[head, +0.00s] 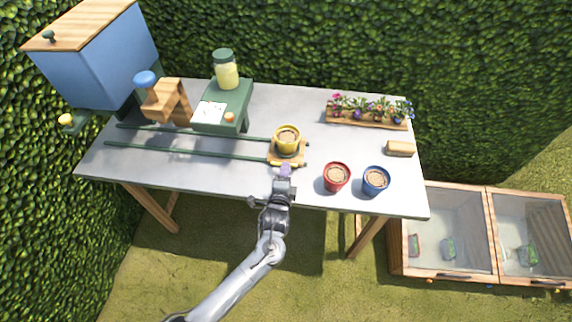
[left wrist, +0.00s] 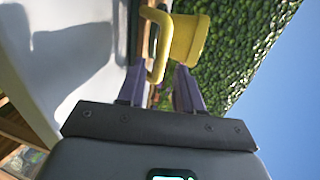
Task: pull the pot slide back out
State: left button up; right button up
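The pot slide (head: 273,158) is a small wooden carriage with a yellow handle at its front edge, sitting at the right end of two green rails on the table. A yellow pot (head: 287,141) filled with soil stands upright on it. My left gripper (head: 285,170) is at the slide's front, right by the handle. In the left wrist view, the purple fingers (left wrist: 160,80) are apart. The yellow handle (left wrist: 158,60) reaches down to the gap between their tips, and the yellow pot (left wrist: 188,40) shows beyond. Contact with the handle cannot be told. My right gripper is not in view.
A red pot (head: 336,177) and a blue pot (head: 376,181) stand right of the slide. Left along the green rails (head: 190,152) are a wooden press-like stand (head: 166,103) and a green stand (head: 239,112) with a jar. A flower planter (head: 368,120) sits at the back.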

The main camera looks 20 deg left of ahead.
pick_arm(q)
jog(key=p+v, duration=0.1)
jog(key=v, duration=0.5)
jog(key=shift+s+r, duration=0.1)
jog(key=shift+s, duration=0.25)
